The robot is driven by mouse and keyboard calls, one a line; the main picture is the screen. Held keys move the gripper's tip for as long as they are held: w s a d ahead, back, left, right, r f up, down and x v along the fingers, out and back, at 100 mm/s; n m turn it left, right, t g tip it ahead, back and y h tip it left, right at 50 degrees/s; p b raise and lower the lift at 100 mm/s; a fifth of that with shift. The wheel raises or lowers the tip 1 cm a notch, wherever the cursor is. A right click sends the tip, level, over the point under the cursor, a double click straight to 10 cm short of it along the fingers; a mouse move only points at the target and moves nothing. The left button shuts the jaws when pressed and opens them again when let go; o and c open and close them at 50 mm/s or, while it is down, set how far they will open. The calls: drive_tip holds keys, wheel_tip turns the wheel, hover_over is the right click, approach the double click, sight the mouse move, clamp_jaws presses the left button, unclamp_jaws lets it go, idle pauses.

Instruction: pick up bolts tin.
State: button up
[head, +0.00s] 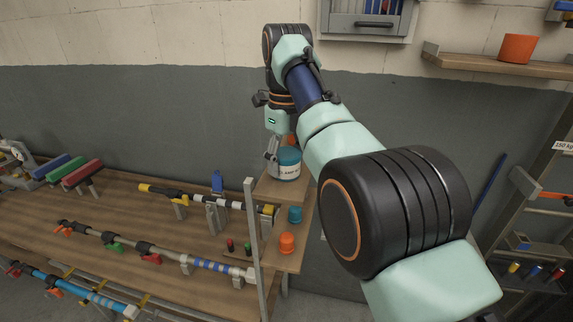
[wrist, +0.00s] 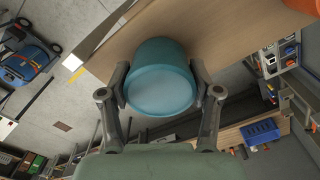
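A round tin (head: 289,166) with a teal lid and a pale label stands at the raised wooden shelf; the label seems to read "CLAMP", not bolts. In the wrist view the same tin (wrist: 161,80) shows its teal side and round end between the fingers. My gripper (head: 273,158) reaches down at the tin from above. In the wrist view my gripper (wrist: 161,88) has one finger on each side, both pads against the tin. I cannot tell whether the tin's base touches the shelf. No tin marked bolts is readable.
The small wooden shelf (head: 268,190) has a grey post (head: 253,235) in front. A teal cup (head: 295,214) and an orange cup (head: 287,242) stand on the bench near it. Hose wands (head: 150,255) lie across the bench to the left.

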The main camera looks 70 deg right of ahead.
sight(286, 153)
drive_tip(key=c, duration=0.4)
wheel_tip(286, 153, up, 10)
drive_tip(key=p, duration=1)
drive_tip(key=shift+r, duration=0.15)
